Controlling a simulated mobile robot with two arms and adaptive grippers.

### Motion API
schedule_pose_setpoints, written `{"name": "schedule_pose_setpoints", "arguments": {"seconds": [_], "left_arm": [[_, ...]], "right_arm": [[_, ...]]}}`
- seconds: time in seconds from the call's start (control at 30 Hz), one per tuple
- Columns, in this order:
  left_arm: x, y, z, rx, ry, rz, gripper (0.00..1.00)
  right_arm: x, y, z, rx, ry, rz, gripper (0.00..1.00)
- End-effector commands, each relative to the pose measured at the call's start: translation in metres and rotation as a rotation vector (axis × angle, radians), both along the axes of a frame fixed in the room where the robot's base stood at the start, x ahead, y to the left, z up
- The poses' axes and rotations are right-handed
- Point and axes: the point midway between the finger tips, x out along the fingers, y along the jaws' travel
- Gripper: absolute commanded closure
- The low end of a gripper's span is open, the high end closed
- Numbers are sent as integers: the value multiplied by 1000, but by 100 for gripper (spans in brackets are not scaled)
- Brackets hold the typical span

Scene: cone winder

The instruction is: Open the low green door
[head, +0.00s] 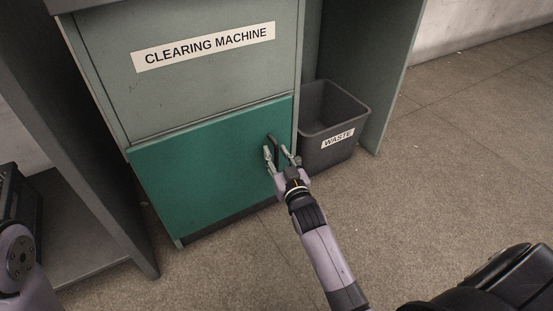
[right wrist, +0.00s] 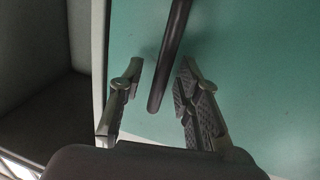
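The low green door (head: 205,165) is on the front of the clearing machine, below a grey-green panel with the machine's label. It looks shut. Its dark bar handle (head: 272,141) is near the door's right edge. My right gripper (head: 282,152) is at the handle, its fingers pointing at the door. In the right wrist view the handle (right wrist: 172,55) lies between the two spread fingers of the right gripper (right wrist: 160,82), with a gap on each side. The green door (right wrist: 240,60) fills the background there. My left gripper is not in view.
A dark grey waste bin (head: 335,125) stands on the floor just right of the door. The clearing machine's label panel (head: 180,85) is above the door. A grey-green side panel (head: 75,150) stands to the left. The floor (head: 440,170) in front and to the right is clear.

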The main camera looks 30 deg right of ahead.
Motion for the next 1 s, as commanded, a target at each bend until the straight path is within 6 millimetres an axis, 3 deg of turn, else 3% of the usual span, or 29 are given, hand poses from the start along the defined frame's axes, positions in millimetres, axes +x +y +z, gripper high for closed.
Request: {"name": "schedule_pose_setpoints", "arguments": {"seconds": [0.33,0.8,1.0], "left_arm": [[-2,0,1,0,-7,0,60],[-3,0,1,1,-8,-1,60],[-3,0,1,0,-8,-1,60]], "right_arm": [[4,0,1,0,0,0,69],[3,0,0,0,0,0,100],[3,0,0,0,0,0,100]]}}
